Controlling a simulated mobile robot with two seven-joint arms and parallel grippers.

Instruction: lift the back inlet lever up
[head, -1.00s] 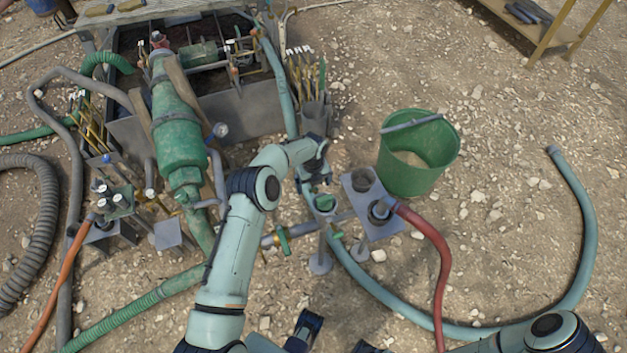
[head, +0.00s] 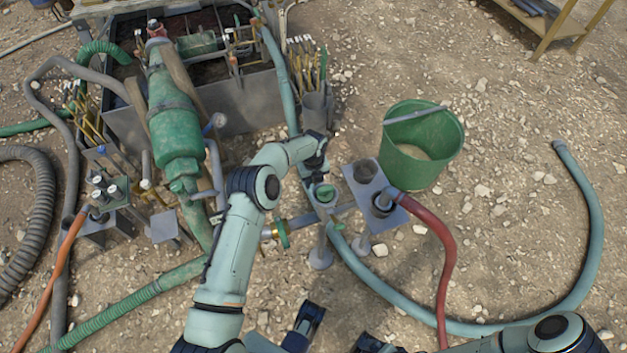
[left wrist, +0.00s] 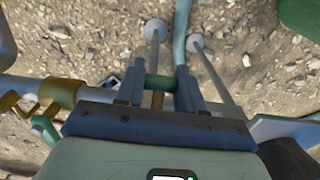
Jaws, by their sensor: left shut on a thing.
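My left gripper (head: 322,182) reaches down over the pipework in the middle of the head view. In the left wrist view its two fingers (left wrist: 160,84) are closed on a green lever handle (left wrist: 159,82), with a brass stem below it. The handle lies across between the fingers; I cannot tell its exact angle. In the head view the arm and gripper largely hide this lever. Another green valve lever (head: 282,235) sits on a brass fitting to the left of the gripper.
A green bucket (head: 455,150) stands right of the gripper. A grey plate (head: 362,208) with a red hose (head: 443,245) lies close by. A blue hose (head: 590,240) curves over the gravel. The mud tank (head: 235,122) and green pump (head: 175,140) stand behind left.

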